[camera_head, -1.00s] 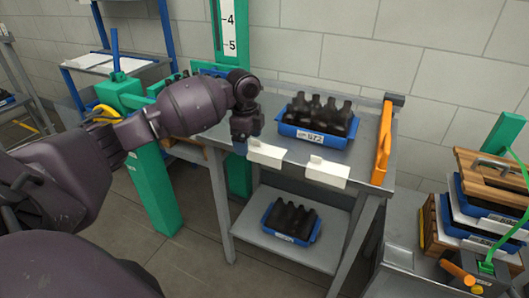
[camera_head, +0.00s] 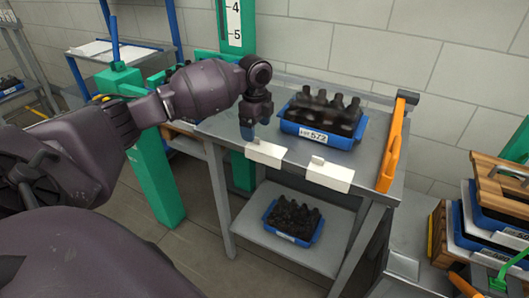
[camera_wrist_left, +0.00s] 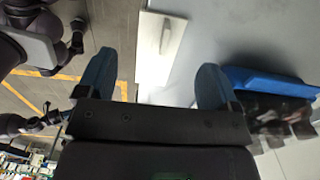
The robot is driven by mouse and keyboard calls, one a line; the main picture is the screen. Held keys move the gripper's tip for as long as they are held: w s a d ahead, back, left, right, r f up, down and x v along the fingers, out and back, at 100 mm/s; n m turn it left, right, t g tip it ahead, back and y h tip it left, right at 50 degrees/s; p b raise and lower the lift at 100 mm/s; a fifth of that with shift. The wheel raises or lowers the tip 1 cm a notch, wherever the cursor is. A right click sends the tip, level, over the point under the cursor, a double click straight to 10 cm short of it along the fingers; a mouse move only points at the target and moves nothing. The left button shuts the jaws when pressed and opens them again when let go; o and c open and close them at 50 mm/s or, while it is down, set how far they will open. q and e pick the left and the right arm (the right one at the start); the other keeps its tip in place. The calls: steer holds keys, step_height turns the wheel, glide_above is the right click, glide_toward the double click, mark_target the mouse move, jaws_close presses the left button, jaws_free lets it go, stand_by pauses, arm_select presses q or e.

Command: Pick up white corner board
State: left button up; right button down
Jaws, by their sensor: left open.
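Two white corner boards lie along the front edge of the grey table in the head view, a left one (camera_head: 265,153) and a right one (camera_head: 330,175), each with a small raised tab. My left gripper (camera_head: 247,132) points down at the left end of the left board, very close to it; I cannot tell whether they touch. In the left wrist view the gripper (camera_wrist_left: 155,68) is open, with two blue fingers apart and nothing gripped. A white board (camera_wrist_left: 161,47) with a raised tab shows ahead, between the fingers' lines.
A blue crate (camera_head: 319,137) of dark bottles stands behind the boards. An orange bar (camera_head: 391,150) stands at the table's right side. A second crate (camera_head: 291,237) of bottles sits on the lower shelf (camera_head: 256,236). A green post (camera_head: 157,178) stands left of the table.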

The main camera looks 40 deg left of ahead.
mark_target(259, 145)
arm_select(q)
steer(key=f, duration=0.4)
steer(key=shift+d+f+b, duration=0.35)
steer(key=shift+f+b, duration=0.05)
steer(key=shift+r, duration=0.1)
steer(key=c, duration=1)
